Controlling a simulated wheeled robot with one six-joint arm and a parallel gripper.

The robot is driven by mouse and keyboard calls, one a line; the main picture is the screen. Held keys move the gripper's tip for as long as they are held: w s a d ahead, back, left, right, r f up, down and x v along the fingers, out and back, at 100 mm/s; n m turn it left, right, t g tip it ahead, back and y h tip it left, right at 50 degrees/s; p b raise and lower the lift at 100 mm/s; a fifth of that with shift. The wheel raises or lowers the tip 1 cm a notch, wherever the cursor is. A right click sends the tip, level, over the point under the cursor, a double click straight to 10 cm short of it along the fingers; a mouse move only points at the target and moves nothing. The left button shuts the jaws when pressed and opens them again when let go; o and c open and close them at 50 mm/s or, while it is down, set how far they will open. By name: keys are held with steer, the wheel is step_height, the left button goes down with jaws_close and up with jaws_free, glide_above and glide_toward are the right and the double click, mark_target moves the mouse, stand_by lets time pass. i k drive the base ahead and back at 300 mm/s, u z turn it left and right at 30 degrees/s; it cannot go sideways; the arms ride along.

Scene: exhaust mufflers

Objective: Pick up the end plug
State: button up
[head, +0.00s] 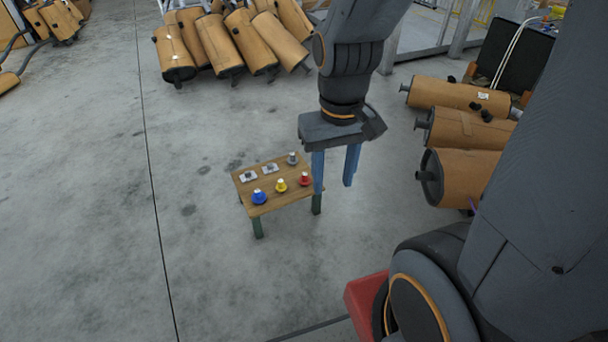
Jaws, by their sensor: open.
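A small wooden table (262,188) with green legs stands on the floor. Along its front edge are a blue plug-like piece (259,197), a yellow one (281,186) and a red one (305,180). Behind them are two light flat pieces with dark centres, one left (248,177) and one in the middle (270,168), and a grey knobbed piece (292,158) at the back right. I cannot tell which is the end plug. My gripper (334,187) is open and empty, its blue fingers pointing down near the table's right edge in the picture.
Brown mufflers lie in piles at the back (220,45) and on the right (460,130). A red block (365,300) shows at the bottom beside my arm. The concrete floor (80,220) left of the table is clear.

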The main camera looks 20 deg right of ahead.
mark_target(304, 180)
steer(key=z, duration=0.05)
steer(key=i, duration=0.5)
steer(key=u, duration=0.15)
